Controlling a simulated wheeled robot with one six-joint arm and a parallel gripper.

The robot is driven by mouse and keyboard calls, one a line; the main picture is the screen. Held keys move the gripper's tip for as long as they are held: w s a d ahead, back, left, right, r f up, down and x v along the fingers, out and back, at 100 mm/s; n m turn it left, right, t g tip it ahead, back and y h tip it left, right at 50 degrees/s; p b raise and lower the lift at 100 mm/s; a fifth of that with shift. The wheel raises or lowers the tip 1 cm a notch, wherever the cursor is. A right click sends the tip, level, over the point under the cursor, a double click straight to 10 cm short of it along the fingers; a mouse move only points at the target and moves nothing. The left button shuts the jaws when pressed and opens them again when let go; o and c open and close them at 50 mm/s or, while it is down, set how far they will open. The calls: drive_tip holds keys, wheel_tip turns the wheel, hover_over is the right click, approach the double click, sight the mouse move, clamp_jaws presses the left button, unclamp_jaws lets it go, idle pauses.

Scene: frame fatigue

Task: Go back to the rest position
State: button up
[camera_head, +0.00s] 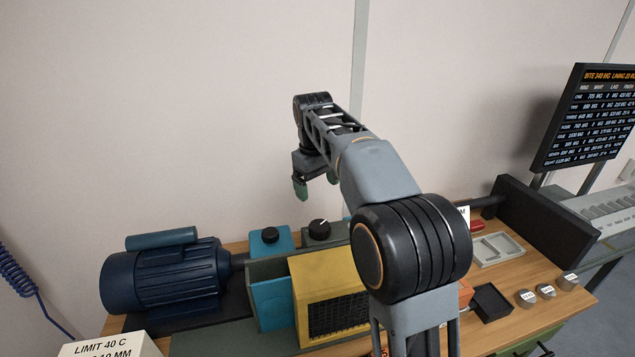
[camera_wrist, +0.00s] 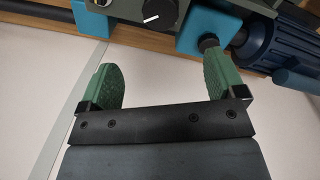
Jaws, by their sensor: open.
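My gripper (camera_head: 316,183) is raised above the back of the wooden bench, with its green fingertips pointing down. In the wrist view my gripper (camera_wrist: 165,88) has its two green fingers wide apart with nothing between them. My arm reaches up and away from the lower right of the head view. It hides part of the bench behind it.
On the bench (camera_head: 500,333) stand a blue motor (camera_head: 165,275), a yellow guard with a dark grille (camera_head: 315,272), blue blocks and a black knob (camera_head: 320,226). A grey tray (camera_head: 497,249), a black tray (camera_head: 491,301) and small metal weights (camera_head: 546,291) lie right. A screen (camera_head: 590,118) stands far right.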

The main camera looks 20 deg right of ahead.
drive_tip(key=shift+r, duration=0.25)
drive_tip(key=shift+w, duration=0.1)
drive_tip(key=f, duration=0.1)
drive_tip(key=s+f+m, duration=0.1)
drive_tip(key=f, duration=0.1)
drive_tip(key=f+m, duration=0.1)
drive_tip(key=f, duration=0.1)
drive_tip(key=shift+s+a+f+t, duration=0.1)
drive_tip(key=shift+s+f+t, duration=0.1)
drive_tip(key=shift+t, duration=0.2)
drive_tip(key=s+f+m+t, duration=0.1)
drive_tip(key=s+f, duration=0.1)
drive_tip(key=s, duration=0.8)
drive_tip(key=s+d+f+m+t, duration=0.1)
drive_tip(key=s+f+m+t, duration=0.1)
drive_tip(key=s, duration=0.9)
drive_tip(key=shift+s+f+t+y, duration=0.3)
drive_tip(key=shift+f+y, duration=0.05)
drive_tip(key=shift+y, duration=0.05)
drive_tip(key=shift+o, duration=0.2)
